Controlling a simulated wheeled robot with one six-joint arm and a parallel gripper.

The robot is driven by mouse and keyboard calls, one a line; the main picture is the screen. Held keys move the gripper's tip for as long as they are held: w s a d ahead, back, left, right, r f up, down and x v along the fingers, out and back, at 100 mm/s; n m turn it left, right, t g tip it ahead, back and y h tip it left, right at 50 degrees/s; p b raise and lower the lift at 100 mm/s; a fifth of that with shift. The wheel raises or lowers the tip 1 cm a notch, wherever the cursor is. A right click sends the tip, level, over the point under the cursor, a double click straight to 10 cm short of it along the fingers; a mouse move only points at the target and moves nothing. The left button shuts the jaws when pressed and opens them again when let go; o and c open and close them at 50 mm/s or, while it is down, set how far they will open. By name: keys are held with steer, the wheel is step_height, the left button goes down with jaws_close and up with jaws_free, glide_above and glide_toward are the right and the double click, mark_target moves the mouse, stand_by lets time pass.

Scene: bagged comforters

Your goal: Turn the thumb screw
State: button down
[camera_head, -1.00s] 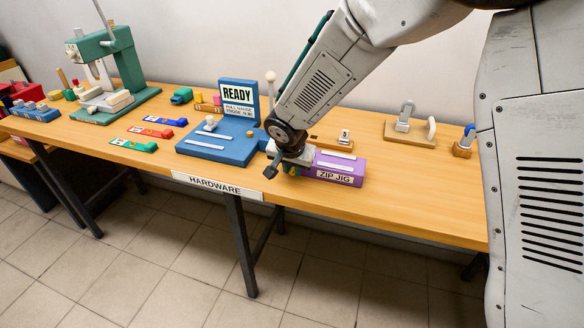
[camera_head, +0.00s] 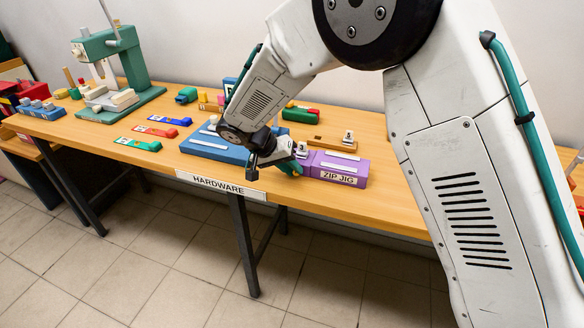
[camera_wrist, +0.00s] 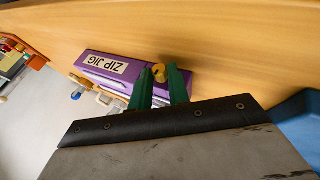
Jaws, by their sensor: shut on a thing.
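The purple zip jig (camera_head: 312,170) lies on the wooden bench, with its "ZIP JIG" label facing front. In the wrist view the jig (camera_wrist: 112,62) lies just beyond my fingers. The small brass thumb screw (camera_wrist: 159,71) shows at the jig's end, between my green fingertips. My gripper (camera_wrist: 160,78) is shut on the thumb screw. In the head view my gripper (camera_head: 293,168) is at the jig's left end, low over the bench, and the screw cannot be made out there.
A blue fixture (camera_head: 205,151) stands just left of my gripper. Red, blue and green pieces (camera_head: 137,144) lie further left, near a green press (camera_head: 122,62). A wooden block (camera_head: 330,143) is behind the jig. Bare bench shows in front of the jig.

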steer(key=shift+a+h, duration=0.1)
steer(key=shift+h, duration=0.2)
stand_by(0.4)
steer(key=c, duration=1.3)
jaws_free()
steer(key=v, duration=0.7)
steer(key=shift+a+r, duration=0.25)
steer(key=shift+r, duration=0.05)
steer(key=shift+w, duration=0.1)
